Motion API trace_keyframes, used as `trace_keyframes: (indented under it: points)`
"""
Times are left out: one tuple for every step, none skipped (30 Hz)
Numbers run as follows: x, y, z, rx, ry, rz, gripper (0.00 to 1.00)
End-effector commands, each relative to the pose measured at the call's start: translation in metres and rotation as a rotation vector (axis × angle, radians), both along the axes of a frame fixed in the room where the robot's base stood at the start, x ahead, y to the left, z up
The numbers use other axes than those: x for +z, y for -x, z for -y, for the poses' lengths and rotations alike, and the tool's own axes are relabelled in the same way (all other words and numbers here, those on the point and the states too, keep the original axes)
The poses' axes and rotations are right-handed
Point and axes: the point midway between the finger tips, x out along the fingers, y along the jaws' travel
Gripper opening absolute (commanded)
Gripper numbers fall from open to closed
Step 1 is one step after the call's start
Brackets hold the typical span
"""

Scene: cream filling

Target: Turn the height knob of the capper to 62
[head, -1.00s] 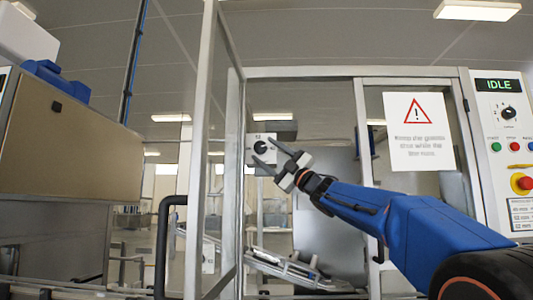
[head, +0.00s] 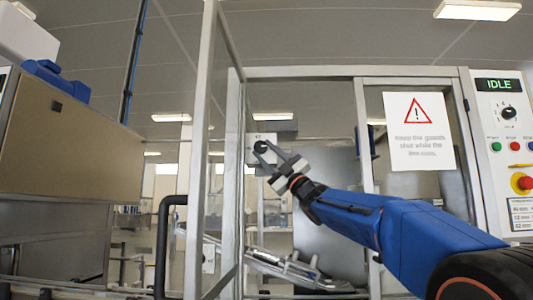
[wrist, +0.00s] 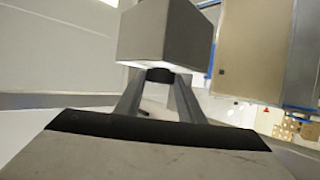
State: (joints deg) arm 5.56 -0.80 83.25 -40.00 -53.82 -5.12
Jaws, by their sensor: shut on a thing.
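The capper's height knob (head: 260,147) is a small dark round knob on the front of a light grey box (head: 254,137) inside the machine frame. The knob also shows in the wrist view (wrist: 160,75), below the grey box (wrist: 165,32). My gripper (head: 263,153) reaches in from the right. Its two fingers (wrist: 157,98) lie on either side of the knob and are shut on it. A small number stands above the knob, too small to read surely. The knob's mark is hidden.
The guard door (head: 213,150) stands open left of my gripper. A warning sign (head: 418,133) is on the right panel. A control panel (head: 507,150) at the far right reads IDLE. A rail (head: 300,270) slopes below my arm.

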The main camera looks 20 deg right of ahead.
Motion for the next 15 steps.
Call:
trace_keyframes:
  points:
    - [-0.0008,0.0002,-0.0026,0.004,-0.024,0.007,0.13]
    - [-0.0012,0.0002,-0.0032,0.006,-0.039,0.012,0.13]
    - [-0.0013,0.0001,-0.0036,0.005,-0.057,0.018,0.13]
    - [-0.0013,0.0001,-0.0036,0.005,-0.071,0.022,0.13]
    - [-0.0014,0.0000,-0.0035,0.004,-0.082,0.027,0.13]
    - [-0.0016,-0.0001,-0.0038,0.003,-0.096,0.031,0.13]
    - [-0.0018,-0.0003,-0.0039,0.003,-0.106,0.034,0.13]
    - [-0.0021,-0.0004,-0.0040,0.002,-0.112,0.036,0.13]
    - [-0.0024,-0.0006,-0.0037,0.001,-0.121,0.038,0.13]
    - [-0.0026,-0.0006,-0.0035,0.000,-0.125,0.039,0.13]
    - [-0.0027,-0.0007,-0.0034,0.000,-0.128,0.040,0.13]
    - [-0.0028,-0.0008,-0.0032,-0.001,-0.131,0.041,0.13]
    - [-0.0028,-0.0008,-0.0030,0.000,-0.133,0.041,0.13]
    - [-0.0028,-0.0008,-0.0029,-0.001,-0.134,0.041,0.13]
    - [-0.0028,-0.0008,-0.0029,-0.001,-0.134,0.041,0.13]
